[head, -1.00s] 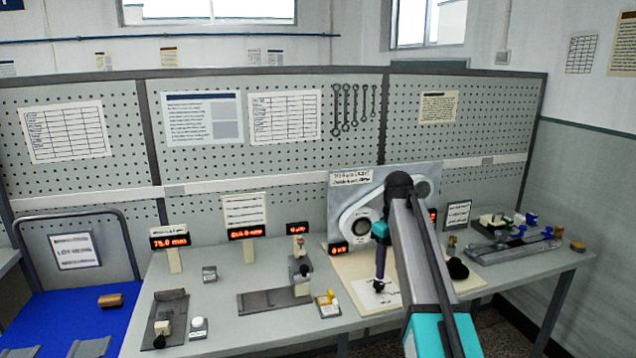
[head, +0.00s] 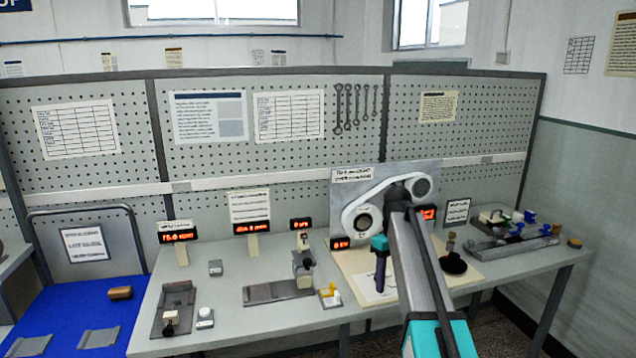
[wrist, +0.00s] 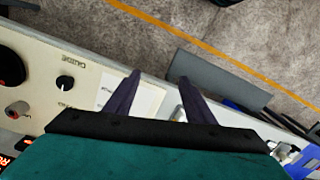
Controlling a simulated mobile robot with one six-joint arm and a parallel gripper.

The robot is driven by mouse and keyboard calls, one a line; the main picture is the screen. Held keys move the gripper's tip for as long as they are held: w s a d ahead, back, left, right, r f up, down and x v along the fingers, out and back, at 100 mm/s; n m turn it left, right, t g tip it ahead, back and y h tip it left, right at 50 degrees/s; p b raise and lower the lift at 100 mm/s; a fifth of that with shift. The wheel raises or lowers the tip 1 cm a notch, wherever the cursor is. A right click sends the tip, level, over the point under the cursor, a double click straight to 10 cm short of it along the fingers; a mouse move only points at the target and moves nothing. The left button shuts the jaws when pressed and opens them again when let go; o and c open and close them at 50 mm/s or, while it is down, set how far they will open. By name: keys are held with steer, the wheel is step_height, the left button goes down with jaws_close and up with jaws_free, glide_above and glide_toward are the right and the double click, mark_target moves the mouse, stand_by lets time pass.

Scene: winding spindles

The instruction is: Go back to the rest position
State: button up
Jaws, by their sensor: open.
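My gripper (head: 380,288) hangs with its dark purple fingers pointing down, in front of the belt-and-pulley machine (head: 345,207) on the bench. In the wrist view its two fingers (wrist: 158,80) are spread apart with nothing between them. Behind and below the fingers lies the machine's pale base plate (head: 350,262), with a white label sheet on it. In the wrist view the plate shows a black knob (wrist: 65,82). My arm hides part of the machine and plate in the head view.
The grey bench (head: 230,325) carries several small fixtures, including a grey rail with a block (head: 278,291) and a fixture on the left (head: 176,308). A tray of coloured parts (head: 512,243) is at the right. A blue mat (head: 60,310) lies at the far left. Bare floor (wrist: 240,35) shows beyond the bench edge.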

steer(key=s+a+f+g, duration=0.1)
steer(key=s+f+g, duration=0.1)
steer(key=s+f, duration=0.65)
steer(key=s+a+f+g, duration=0.1)
steer(key=s+f, duration=0.3)
steer(key=f, duration=1)
steer(key=s+a+f+g, duration=0.1)
steer(key=s+f+g, duration=0.1)
steer(key=s+f, duration=0.65)
steer(key=s+f+m, duration=0.3)
steer(key=s+f, duration=0.7)
steer(key=s, duration=0.4)
steer(key=s+a+f+m, duration=0.1)
steer(key=s+f+m, duration=0.2)
steer(key=s+f, duration=0.7)
steer(key=shift+s, duration=2.15)
